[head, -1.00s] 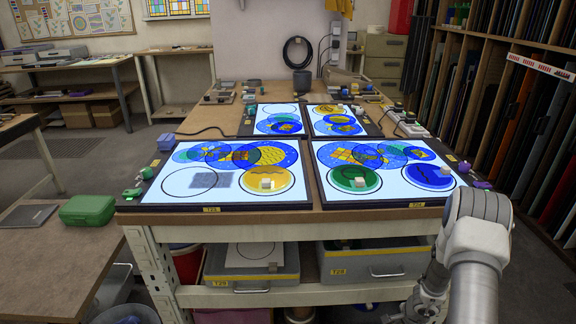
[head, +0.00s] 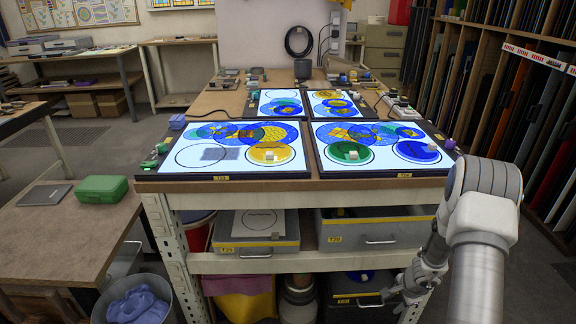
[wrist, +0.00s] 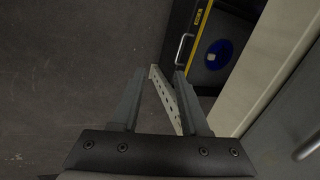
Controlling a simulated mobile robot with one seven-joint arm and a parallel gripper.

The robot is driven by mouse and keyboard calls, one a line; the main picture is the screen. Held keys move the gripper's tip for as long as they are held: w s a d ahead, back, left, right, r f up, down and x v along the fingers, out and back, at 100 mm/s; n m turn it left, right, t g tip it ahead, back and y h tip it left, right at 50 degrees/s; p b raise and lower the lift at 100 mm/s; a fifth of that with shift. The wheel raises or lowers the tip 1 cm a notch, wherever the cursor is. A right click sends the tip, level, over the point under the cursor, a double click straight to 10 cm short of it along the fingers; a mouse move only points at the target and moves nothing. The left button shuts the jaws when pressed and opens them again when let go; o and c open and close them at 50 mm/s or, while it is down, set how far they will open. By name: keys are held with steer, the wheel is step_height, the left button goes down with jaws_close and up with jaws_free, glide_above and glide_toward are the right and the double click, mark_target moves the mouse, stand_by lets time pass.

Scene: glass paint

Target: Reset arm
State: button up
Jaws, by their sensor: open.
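My gripper (wrist: 158,80) is open and empty in the wrist view, with its two fingers spread apart. It points down toward the grey floor, close to a perforated metal table leg (wrist: 166,100). In the head view my arm hangs folded at the lower right, beside the front right corner of the workbench. The gripper end (head: 392,294) shows there low down, in front of the shelf drawers; its fingers are small and partly hard to make out.
The workbench (head: 300,186) carries several lit panels with painted glass discs. Drawers (head: 375,233) sit beneath it. A black drawer with a blue disc (wrist: 216,54) is near my gripper. A glass rack (head: 500,100) stands at right. A green box (head: 102,188) and bin (head: 140,300) are left.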

steer(key=w+a+r+n+t+y, duration=0.1)
steer(key=w+a+r+n, duration=0.15)
steer(key=r, duration=0.55)
steer(key=w+a+r+n+t, duration=0.1)
steer(key=a+r, duration=0.3)
steer(key=r, duration=0.4)
steer(key=s+a+r+n+y, duration=0.1)
steer(key=s+a+r+n, duration=0.2)
steer(key=r, duration=0.5)
steer(key=s+a+r+n, duration=0.1)
steer(key=a+r+n, duration=0.1)
steer(key=a+r, duration=0.4)
steer(key=s+a+r+n+h, duration=0.1)
steer(key=s+r+n, duration=0.1)
steer(key=s+r, duration=0.45)
steer(key=s+a+r+n+h, duration=0.1)
steer(key=s+r+n, duration=0.2)
steer(key=s, duration=0.6)
steer(key=s+a+r+n, duration=0.1)
steer(key=s+r+n, duration=0.1)
steer(key=s+r, duration=0.4)
step_height(320, 180, up, 18)
steer(key=s+p, duration=0.2)
steer(key=p, duration=1.7)
steer(key=shift+d+h, duration=0.3)
steer(key=shift+d, duration=0.05)
